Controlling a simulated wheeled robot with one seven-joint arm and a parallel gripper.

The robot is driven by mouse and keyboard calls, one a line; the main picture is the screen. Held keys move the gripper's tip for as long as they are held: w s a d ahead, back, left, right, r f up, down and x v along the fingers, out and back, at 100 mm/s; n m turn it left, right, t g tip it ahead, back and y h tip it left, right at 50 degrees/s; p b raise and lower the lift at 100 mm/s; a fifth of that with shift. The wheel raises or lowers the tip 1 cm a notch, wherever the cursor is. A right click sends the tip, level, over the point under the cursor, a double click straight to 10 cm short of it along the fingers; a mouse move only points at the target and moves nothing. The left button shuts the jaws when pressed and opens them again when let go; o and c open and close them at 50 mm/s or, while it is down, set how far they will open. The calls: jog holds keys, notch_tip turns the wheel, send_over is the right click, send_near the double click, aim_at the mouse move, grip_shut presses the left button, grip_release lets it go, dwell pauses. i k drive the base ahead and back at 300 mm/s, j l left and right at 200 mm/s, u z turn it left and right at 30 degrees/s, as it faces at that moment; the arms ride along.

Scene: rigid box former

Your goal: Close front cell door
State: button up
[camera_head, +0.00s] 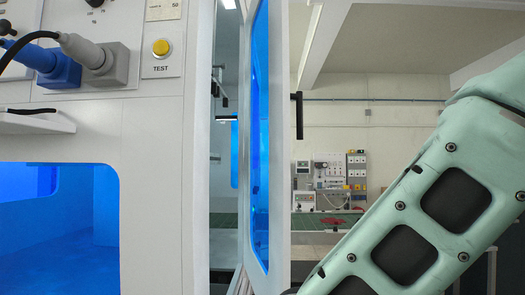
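The front cell door (279,150) stands open in the head view. It is a pale frame with a blue pane (260,140), seen nearly edge-on in the middle. A black door handle (297,115) sticks out from its right side. A gap shows between the door and the pale machine housing (165,190) to its left. My green arm reaches up from the bottom at the right, and its lower end is near the door's lower part. Whether it touches the door I cannot tell. My gripper is out of the frame.
A yellow TEST button (161,47) and grey and blue plugs (95,62) are on the housing at upper left. A blue-lit opening (60,230) is below. Behind the door, a panel with instruments (340,170) stands by the far wall.

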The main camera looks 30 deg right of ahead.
aim_at(267, 95)
jog(key=i+l+u, duration=0.25)
jog(key=l, duration=0.75)
jog(key=l+u, duration=0.3)
jog(key=l, duration=0.75)
